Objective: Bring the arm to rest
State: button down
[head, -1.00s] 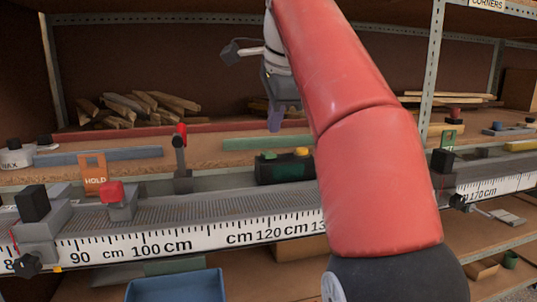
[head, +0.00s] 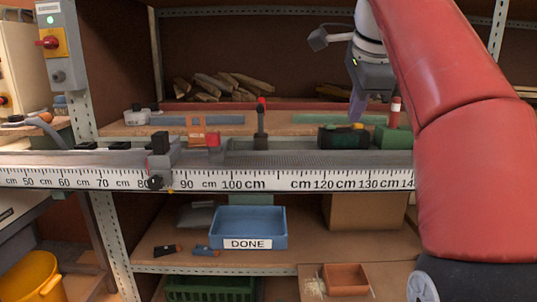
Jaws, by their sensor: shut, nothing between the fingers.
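My red arm comes down the right side of the head view. My gripper (head: 357,104) hangs at the upper right, pointing down, its fingers shut with nothing between them. Part of the shelf and the right end of the fence are hidden behind my arm.
The long fence with a centimetre scale (head: 270,180) crosses the view, with a grey stop (head: 160,162) near 80–90 cm. An orange HOLD tag (head: 197,131) stands behind it. Below are a blue DONE tray (head: 250,222) and an orange box (head: 346,279). A yellow bucket (head: 36,276) stands lower left.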

jog(key=s+f+n, duration=0.6)
jog(key=s+f, duration=0.1)
jog(key=f, duration=0.4)
jog(key=s+f+n, duration=0.6)
jog(key=s+f, duration=0.1)
jog(key=f, duration=0.4)
jog(key=s+f+n, duration=0.6)
jog(key=s+f, duration=0.2)
jog(key=f, duration=0.3)
jog(key=shift+a+f, duration=0.15)
jog(key=shift+f, duration=0.2)
